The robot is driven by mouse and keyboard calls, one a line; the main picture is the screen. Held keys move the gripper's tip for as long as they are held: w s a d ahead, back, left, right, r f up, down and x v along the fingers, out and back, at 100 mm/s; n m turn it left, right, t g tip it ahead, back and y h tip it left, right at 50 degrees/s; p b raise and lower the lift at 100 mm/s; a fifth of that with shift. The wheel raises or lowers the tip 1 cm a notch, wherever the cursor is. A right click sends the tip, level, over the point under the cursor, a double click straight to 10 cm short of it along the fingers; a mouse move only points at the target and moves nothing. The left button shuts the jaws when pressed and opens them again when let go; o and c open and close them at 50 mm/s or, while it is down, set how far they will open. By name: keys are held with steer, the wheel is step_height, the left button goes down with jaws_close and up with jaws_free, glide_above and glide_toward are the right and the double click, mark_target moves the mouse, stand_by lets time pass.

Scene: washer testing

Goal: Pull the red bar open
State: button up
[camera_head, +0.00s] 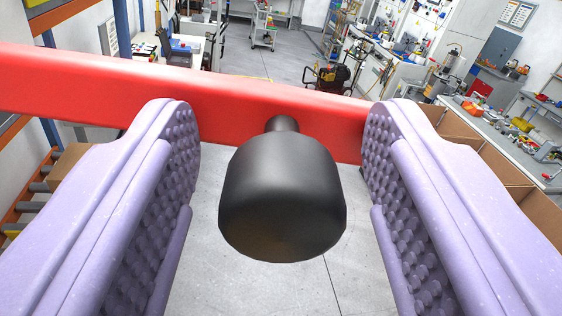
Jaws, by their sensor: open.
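The red bar (90,85) crosses the head camera view from the left edge to the right finger, sloping slightly down to the right. A black round knob (282,195) on a short stem sticks out from the bar toward me. My gripper (281,140) is open, with one purple studded finger on each side of the knob. Gaps show between the knob and both fingers. The fingertips overlap the bar in the picture; I cannot tell whether they touch it. The bar's right end is hidden behind the right finger.
Beyond the bar is a workshop with a clear grey floor (270,75). A cluttered workbench (545,160) and cardboard boxes (488,160) stand at the right. A roller conveyor (35,200) and blue and orange racking are at the left. A wheeled machine (330,78) stands farther back.

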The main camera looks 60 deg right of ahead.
steer(key=b+v, duration=0.2)
steer(key=v, duration=0.5)
steer(key=shift+s+a, duration=0.25)
steer(key=shift+a, duration=0.05)
steer(key=shift+f, duration=0.1)
